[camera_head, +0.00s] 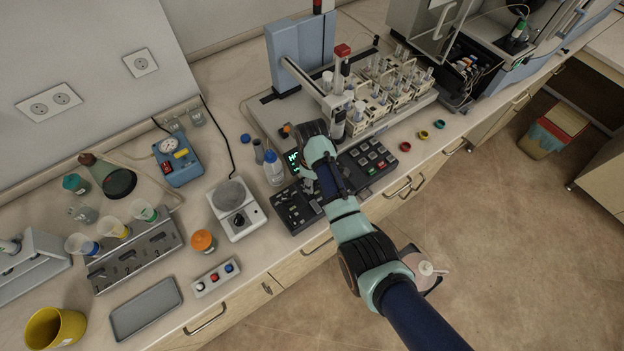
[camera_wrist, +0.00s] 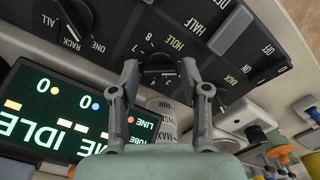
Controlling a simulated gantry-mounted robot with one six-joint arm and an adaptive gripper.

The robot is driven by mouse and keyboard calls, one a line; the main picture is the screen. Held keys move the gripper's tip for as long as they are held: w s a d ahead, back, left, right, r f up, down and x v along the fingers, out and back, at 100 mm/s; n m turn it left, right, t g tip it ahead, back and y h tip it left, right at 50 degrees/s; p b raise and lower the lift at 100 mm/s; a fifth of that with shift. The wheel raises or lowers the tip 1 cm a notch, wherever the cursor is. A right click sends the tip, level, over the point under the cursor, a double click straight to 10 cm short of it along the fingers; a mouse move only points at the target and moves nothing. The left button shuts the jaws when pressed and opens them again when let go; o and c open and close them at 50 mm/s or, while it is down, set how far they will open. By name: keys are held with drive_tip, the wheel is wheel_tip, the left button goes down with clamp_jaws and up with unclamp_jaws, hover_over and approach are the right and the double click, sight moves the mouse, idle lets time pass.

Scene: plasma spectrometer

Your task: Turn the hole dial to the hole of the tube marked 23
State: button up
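The hole dial (camera_wrist: 160,70) is a black knob on the dark panel in the wrist view, under the green HOLE label with digits such as 7 and 8 around it. Its exact setting is hard to read. My gripper (camera_wrist: 161,70) is open, with one finger on each side of this dial; I cannot tell whether they touch it. In the head view my arm partly covers the control panel (camera_head: 291,212), and the fingertips are not clear there. Racks of tubes (camera_head: 385,85) stand behind the panel; no mark 23 is readable.
A green-lit screen (camera_wrist: 62,105) shows IDLE. A rack dial (camera_wrist: 76,18) and a grey switch knob (camera_wrist: 232,30) flank the hole dial. In the head view, a keypad (camera_head: 368,165), a wash bottle (camera_head: 273,170) and a white scale-like device (camera_head: 238,208) are near my arm.

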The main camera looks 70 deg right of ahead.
drive_tip(key=c, duration=0.7)
drive_tip(key=shift+r, duration=0.1)
drive_tip(key=m+p, duration=0.2)
drive_tip(key=shift+m, duration=0.4)
drive_tip(key=shift+m+p, duration=0.9)
drive_tip(key=shift+m, duration=1.1)
drive_tip(key=o, duration=1.2)
